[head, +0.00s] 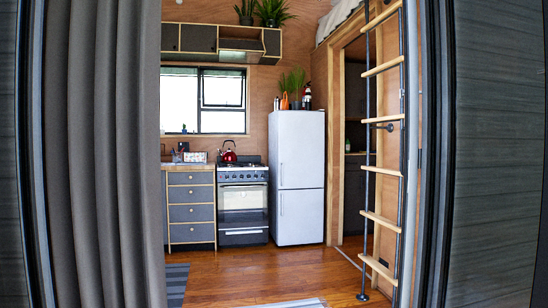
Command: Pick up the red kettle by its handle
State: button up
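The red kettle (229,156) is small and far off, standing on top of the stove (243,203) at the back of the room. Its dark handle arches over its top. The stove stands between a drawer cabinet on the left and a white fridge on the right. My gripper is not in view.
A doorway frames the view, with a grey curtain (98,160) on its left. The wooden floor (262,270) is mostly clear up to the stove. The fridge (299,178) and a ladder (382,165) stand on the right, the drawer cabinet (191,208) on the left.

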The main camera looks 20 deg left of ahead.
aim_at(227, 156)
jog(key=i+j+u, duration=0.35)
jog(key=i, duration=0.2)
jog(key=i+j+u, duration=0.35)
jog(key=i, duration=0.2)
jog(key=i+u, duration=0.4)
jog(key=i, duration=3.75)
jog(key=i+z, duration=0.15)
jog(key=i, duration=0.8)
